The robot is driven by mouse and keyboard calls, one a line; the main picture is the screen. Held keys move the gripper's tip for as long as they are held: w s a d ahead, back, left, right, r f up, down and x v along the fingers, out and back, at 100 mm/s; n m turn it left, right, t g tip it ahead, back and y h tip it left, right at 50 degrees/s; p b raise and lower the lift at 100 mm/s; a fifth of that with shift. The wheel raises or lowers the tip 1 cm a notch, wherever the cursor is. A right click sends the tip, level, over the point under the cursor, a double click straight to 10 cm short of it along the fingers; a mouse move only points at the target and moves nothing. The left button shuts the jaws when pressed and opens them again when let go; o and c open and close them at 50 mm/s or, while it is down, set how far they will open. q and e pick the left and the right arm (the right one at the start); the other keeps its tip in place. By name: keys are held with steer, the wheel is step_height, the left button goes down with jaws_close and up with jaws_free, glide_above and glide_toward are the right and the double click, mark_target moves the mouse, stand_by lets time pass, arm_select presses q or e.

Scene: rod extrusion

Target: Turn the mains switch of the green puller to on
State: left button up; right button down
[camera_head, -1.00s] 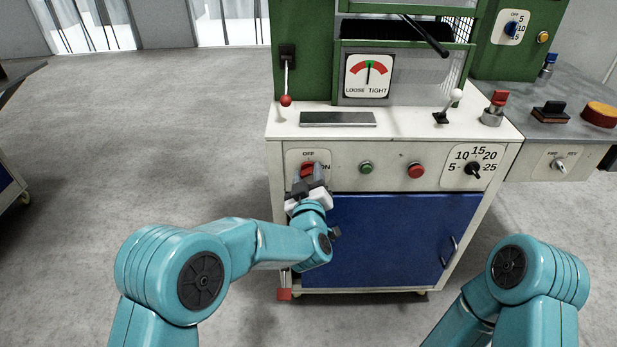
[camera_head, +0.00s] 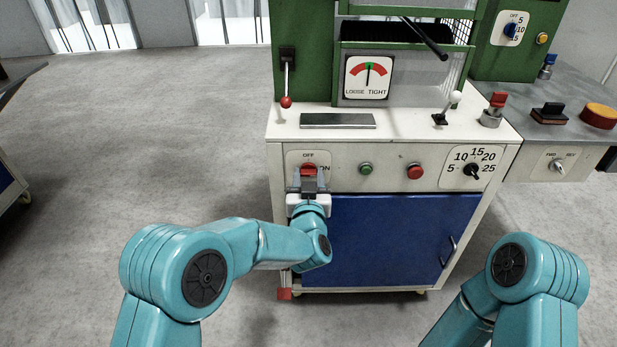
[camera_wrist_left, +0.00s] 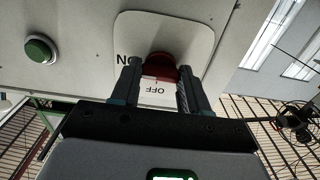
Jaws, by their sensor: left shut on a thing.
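The mains switch is a red knob (camera_head: 308,169) on a white plate at the left of the machine's front panel, with OFF above it and ON to its right. In the left wrist view the red knob (camera_wrist_left: 161,67) sits between the two fingers, and the lettering looks upside down. My left gripper (camera_head: 309,182) is at the knob, shut on it, with its jaws upright in the head view. It also shows in the left wrist view (camera_wrist_left: 159,82). The fingers hide part of the knob, and I cannot tell where it points. My right gripper is out of view.
A green button (camera_head: 366,168), a red button (camera_head: 415,171) and a black numbered dial (camera_head: 473,170) lie to the right on the panel. A red-tipped lever (camera_head: 286,101) hangs above. A blue door (camera_head: 400,240) is below.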

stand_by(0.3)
arm_select(q)
steer(key=o, duration=1.1)
steer(key=shift+c, duration=0.2)
steer(key=s+p, duration=0.1)
steer(key=s, duration=1.5)
steer(key=shift+s, duration=0.15)
